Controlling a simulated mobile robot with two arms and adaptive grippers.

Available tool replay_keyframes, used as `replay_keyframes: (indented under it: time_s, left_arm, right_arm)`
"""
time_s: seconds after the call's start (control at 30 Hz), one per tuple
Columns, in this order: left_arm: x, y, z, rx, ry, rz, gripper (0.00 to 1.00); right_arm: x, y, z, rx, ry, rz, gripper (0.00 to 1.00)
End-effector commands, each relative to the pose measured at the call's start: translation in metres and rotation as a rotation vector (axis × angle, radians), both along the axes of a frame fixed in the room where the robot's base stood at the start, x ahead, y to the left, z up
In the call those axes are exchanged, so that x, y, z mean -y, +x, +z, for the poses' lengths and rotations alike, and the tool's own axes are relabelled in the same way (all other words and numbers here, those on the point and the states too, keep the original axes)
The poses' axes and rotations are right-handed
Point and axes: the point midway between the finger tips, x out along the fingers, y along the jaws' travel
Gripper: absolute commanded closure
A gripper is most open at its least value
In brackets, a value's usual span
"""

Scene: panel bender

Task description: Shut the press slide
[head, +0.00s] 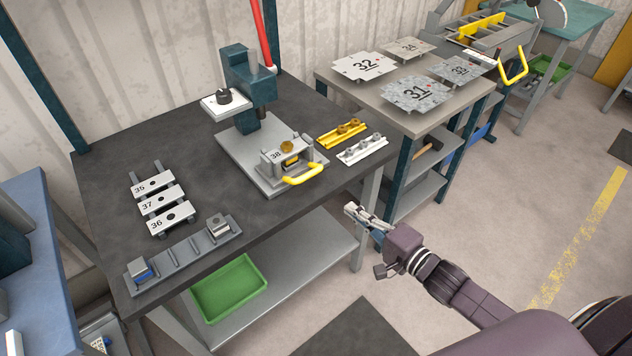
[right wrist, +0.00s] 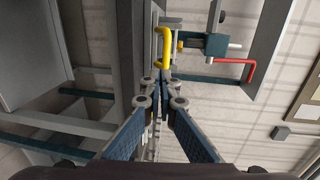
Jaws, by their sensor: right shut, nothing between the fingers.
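The press (head: 243,80) is teal with a red lever and stands on a grey base plate on the dark bench. Its slide (head: 290,157), marked 38, sits on the front right of the base plate, forward of the ram. A yellow handle (head: 302,175) projects from the slide towards the bench's front edge. In the right wrist view the handle (right wrist: 164,45) is ahead of the fingertips, with the press (right wrist: 215,45) to its right. My right gripper (head: 352,212) is shut and empty, off the bench's front edge, apart from the handle. My left gripper is out of view.
The dark bench (head: 110,205) holds plates 35, 37 and 36 at left, a grey rail fixture (head: 182,257) in front, and yellow (head: 342,134) and silver (head: 362,149) parts right of the press. A table (head: 350,85) with numbered sheets stands at right. Open floor lies in front.

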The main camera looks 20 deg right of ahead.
Motion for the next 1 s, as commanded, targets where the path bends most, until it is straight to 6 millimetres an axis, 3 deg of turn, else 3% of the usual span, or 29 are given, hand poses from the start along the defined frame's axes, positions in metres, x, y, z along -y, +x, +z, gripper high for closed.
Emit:
replay_keyframes:
  time_s: [0.63,1.0]
  left_arm:
    - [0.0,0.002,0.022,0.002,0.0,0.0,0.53]
    - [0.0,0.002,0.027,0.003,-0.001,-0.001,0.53]
  right_arm:
    - [-0.036,0.1,-0.005,0.001,-0.001,-0.002,1.0]
    - [-0.045,0.122,-0.005,-0.001,-0.003,-0.001,1.0]
